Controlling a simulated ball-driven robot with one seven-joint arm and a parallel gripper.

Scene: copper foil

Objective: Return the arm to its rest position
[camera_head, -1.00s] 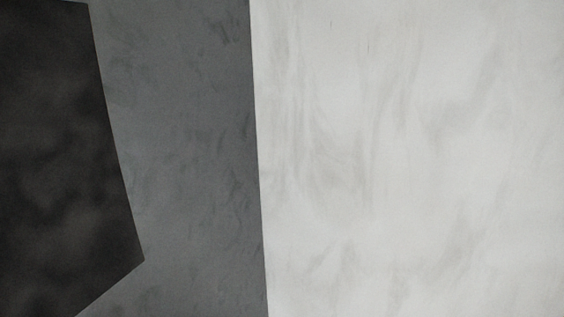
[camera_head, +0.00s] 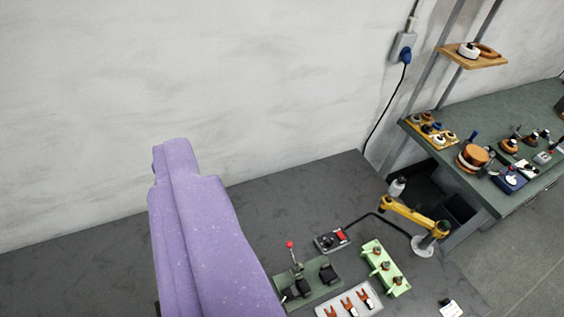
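My gripper is not in view, so its fingers do not show. A purple part of my own arm or body (camera_head: 195,230) rises from the bottom edge left of centre and hides part of the dark surface and the wall behind it. Nothing shows whether the gripper holds anything.
A dark surface (camera_head: 90,235) carries a lever device with a red knob (camera_head: 300,277), a green holder (camera_head: 385,267), a white tray (camera_head: 349,303) and a yellow jointed stand (camera_head: 412,216). A cluttered green bench (camera_head: 477,192) and shelf (camera_head: 478,59) stand right.

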